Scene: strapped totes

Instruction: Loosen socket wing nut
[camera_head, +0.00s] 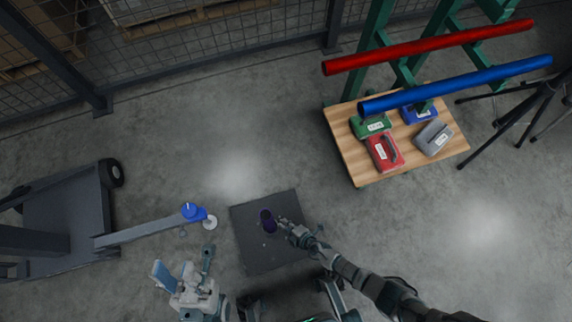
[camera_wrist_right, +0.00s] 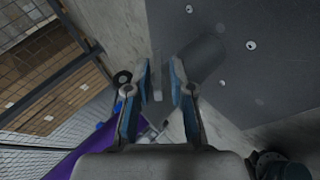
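My right gripper (camera_head: 279,220) is over a dark square plate (camera_head: 283,256), beside a dark purple round part (camera_head: 266,222). In the right wrist view, the gripper (camera_wrist_right: 159,76) has its blue-padded fingers apart. A narrow grey tab (camera_wrist_right: 157,94) shows between them, with gaps at the sides; I cannot tell if it is the wing nut. A dark grey cylinder (camera_wrist_right: 203,58), possibly the socket, stands out from the plate (camera_wrist_right: 250,85) just right of the fingertips. My left gripper (camera_head: 184,262) is open and empty at the lower left, its fingers wide apart, away from the plate.
A grey wheeled cart (camera_head: 70,215) stands left, its beam (camera_head: 150,231) bearing a blue knob (camera_head: 192,211). A wooden table (camera_head: 360,168) with several coloured cases is upper right, under red (camera_head: 430,46) and blue (camera_head: 455,86) bars. A tripod stands far right. Floor between is clear.

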